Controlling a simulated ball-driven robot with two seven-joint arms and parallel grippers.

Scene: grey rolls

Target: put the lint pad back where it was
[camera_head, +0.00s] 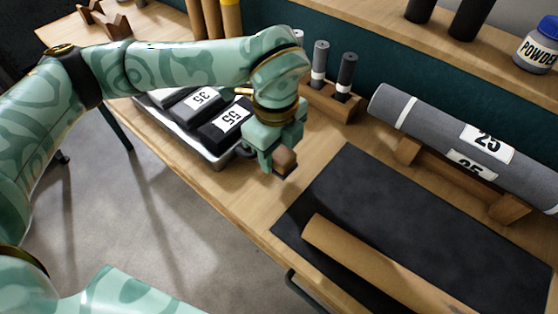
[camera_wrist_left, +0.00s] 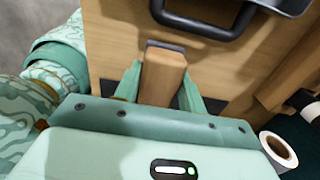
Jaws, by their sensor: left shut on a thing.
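The lint pad (camera_head: 286,161) is a small wooden block with a dark face underneath. My left gripper (camera_head: 279,158) is shut on it and holds it over the wooden bench between the tray and the dark mat. In the left wrist view the block (camera_wrist_left: 163,77) stands between the two green fingers, with its dark pad at the far end. Whether the pad touches the bench is hard to tell. My right gripper is not in view.
A metal tray (camera_head: 187,140) with numbered dark blocks lies left of the gripper. A dark mat (camera_head: 410,215) bears a tan roll (camera_head: 375,258). A grey roll (camera_head: 440,130) rests on a wooden cradle. A wooden holder (camera_head: 325,102) with grey-topped tools stands behind. Bare bench lies below the gripper.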

